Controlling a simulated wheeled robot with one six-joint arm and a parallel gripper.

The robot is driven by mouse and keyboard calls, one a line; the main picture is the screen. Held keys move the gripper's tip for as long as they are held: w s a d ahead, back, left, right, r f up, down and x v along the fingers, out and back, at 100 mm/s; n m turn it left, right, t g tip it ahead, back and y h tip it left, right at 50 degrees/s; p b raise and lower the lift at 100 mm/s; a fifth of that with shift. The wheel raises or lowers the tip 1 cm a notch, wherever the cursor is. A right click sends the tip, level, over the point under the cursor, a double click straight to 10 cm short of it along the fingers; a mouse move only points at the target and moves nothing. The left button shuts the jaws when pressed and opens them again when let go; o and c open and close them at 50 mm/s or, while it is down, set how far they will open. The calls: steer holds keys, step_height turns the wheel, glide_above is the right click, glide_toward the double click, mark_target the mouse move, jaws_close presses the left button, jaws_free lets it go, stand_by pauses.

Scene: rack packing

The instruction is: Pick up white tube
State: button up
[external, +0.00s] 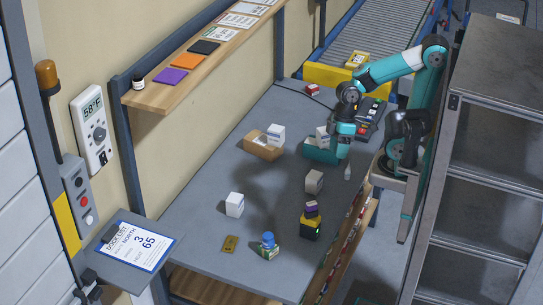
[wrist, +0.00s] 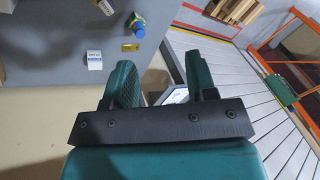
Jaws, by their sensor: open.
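A small, narrow white item that looks like the white tube (external: 347,173) stands near the right edge of the grey table in the external view. My gripper (external: 343,152) hangs just above and slightly left of it, beside the teal bin (external: 318,155). The tube is not visible in the wrist view. There my gripper (wrist: 163,70) shows its two teal fingers spread apart with nothing between them.
A cardboard box (external: 262,151) and a grey box (external: 314,182) are on the table (external: 200,205). A metal rack (external: 480,150) stands right.

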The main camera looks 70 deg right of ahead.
steer(key=w+d+f+m+h+b, duration=0.1)
steer(key=w+d+f+m+b, duration=0.45)
steer(key=w+d, duration=0.25)
steer(key=m+h+b, duration=0.1)
steer(key=m+b, duration=0.7)
steer(key=m, duration=1)
glide_above(347, 175)
steer(key=d, duration=0.2)
step_height(347, 175, down, 25)
steer(key=shift+f, duration=0.2)
steer(key=f, duration=0.4)
steer(key=a+f, duration=0.1)
steer(key=f, duration=0.1)
steer(key=shift+w+f, duration=0.1)
steer(key=shift+f, duration=0.1)
jaws_close()
